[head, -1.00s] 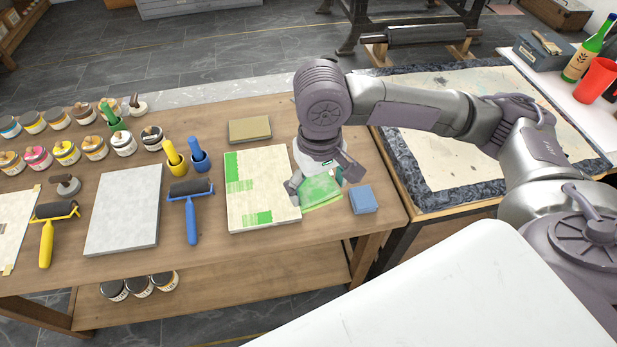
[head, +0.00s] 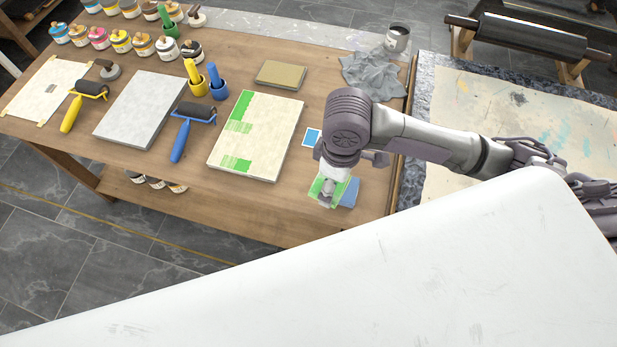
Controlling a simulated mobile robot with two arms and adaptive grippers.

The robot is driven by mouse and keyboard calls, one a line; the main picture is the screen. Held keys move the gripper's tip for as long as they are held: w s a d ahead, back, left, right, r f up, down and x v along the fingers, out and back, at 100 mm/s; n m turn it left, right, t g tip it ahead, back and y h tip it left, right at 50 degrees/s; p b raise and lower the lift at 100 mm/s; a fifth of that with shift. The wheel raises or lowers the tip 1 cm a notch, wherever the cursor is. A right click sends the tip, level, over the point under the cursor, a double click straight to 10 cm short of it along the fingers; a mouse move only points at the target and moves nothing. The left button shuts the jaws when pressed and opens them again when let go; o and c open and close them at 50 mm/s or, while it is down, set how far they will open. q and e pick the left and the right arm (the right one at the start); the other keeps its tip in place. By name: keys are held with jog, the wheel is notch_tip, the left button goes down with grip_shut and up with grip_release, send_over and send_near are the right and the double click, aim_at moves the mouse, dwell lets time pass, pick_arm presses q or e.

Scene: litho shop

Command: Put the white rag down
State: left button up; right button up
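My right arm comes in from the right, and its gripper (head: 338,188) points down over the table's front right part. A white patch shows just under the wrist; I cannot tell whether it is the white rag or part of the gripper. A green, cloth-like piece (head: 318,188) lies at the fingers, partly covered by them. I cannot tell whether it is held or only lies beneath, nor whether the fingers are closed. A blue block (head: 350,192) sits right beside the gripper. My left gripper is out of view.
The wooden table (head: 285,210) holds a green-marked board (head: 262,150), a grey slab (head: 140,110), rollers, and several ink jars. A tan block (head: 281,74), crumpled grey cloth (head: 373,75), metal can (head: 397,39) and blue card (head: 312,137) are near the arm.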

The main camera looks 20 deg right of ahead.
jog(key=f, duration=0.1)
jog(key=f+n, duration=0.1)
jog(key=a+f+n, duration=0.1)
jog(key=shift+s+a+f, duration=0.1)
jog(key=shift+s+f, duration=0.1)
jog(key=shift+s, duration=0.1)
send_over(308, 182)
jog(key=f, duration=0.6)
jog(key=shift+s, duration=0.4)
jog(key=shift+w+f, duration=0.2)
jog(key=shift+w, duration=0.15)
jog(key=shift+w+f+p, duration=0.1)
jog(key=shift+f+p, duration=0.1)
jog(key=shift+p, duration=0.1)
notch_tip(308, 182, down, 3)
jog(key=shift+f, duration=0.15)
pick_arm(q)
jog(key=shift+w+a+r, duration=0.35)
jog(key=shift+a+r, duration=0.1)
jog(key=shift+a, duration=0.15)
pick_arm(e)
jog(key=shift+f, duration=0.25)
jog(key=shift+f, duration=0.15)
jog(key=o, duration=0.8)
